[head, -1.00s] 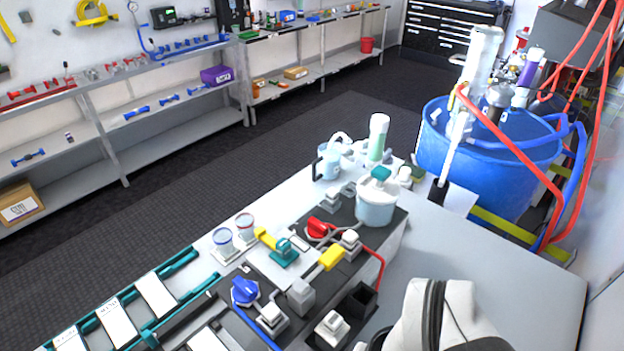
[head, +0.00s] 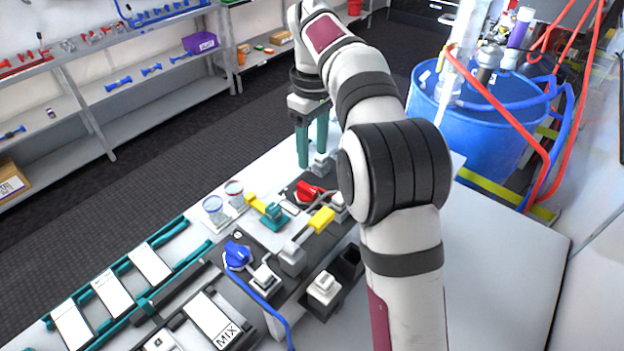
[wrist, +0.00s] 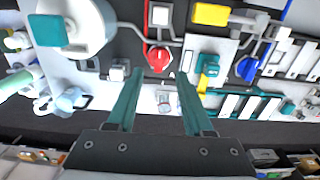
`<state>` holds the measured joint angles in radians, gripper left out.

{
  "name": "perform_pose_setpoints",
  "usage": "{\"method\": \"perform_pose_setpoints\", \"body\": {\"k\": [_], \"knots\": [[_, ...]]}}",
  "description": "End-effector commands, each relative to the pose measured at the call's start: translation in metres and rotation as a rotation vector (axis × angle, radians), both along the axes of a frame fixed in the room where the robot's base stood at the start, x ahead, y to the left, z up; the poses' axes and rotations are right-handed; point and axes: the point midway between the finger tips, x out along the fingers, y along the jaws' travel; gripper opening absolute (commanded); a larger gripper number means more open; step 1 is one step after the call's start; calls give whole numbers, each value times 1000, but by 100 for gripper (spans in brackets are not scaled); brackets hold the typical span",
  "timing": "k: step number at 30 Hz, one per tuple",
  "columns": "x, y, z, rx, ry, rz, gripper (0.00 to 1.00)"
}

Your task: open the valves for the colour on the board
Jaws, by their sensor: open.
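The red valve knob (head: 308,192) sits on the dark panel; in the wrist view the red knob (wrist: 158,58) shows just beyond and between my fingertips. A blue valve knob (head: 237,256) stands nearer the front, also in the wrist view (wrist: 247,68). My gripper (head: 313,168) has teal fingers pointing down, spread and empty, behind the red knob.
A large blue barrel (head: 470,125) with red and blue hoses is at right. My arm hides part of the bench. The right bench top is clear.

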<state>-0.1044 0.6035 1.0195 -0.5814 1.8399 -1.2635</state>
Motion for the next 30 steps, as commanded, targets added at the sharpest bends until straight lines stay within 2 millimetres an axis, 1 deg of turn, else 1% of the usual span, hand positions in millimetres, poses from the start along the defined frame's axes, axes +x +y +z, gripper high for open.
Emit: {"method": "perform_pose_setpoints", "body": {"k": [1, 3, 6, 10, 12, 15, 23, 24, 26, 30], "knots": [[-1, 0, -15, -1, 6, 1, 52], [-1, 0, -36, 0, 4, 0, 52], [-1, 0, -62, 1, 4, -1, 52], [0, 0, -86, 1, 1, -2, 52], [0, 0, -93, 0, 0, -2, 52], [0, 0, -99, 1, -1, -2, 52], [0, 0, -101, 1, -2, -2, 52], [0, 0, -101, 1, -2, -2, 44], [0, 0, -101, 1, -2, -2, 34], [0, 0, -100, 1, -2, -2, 8]]}}
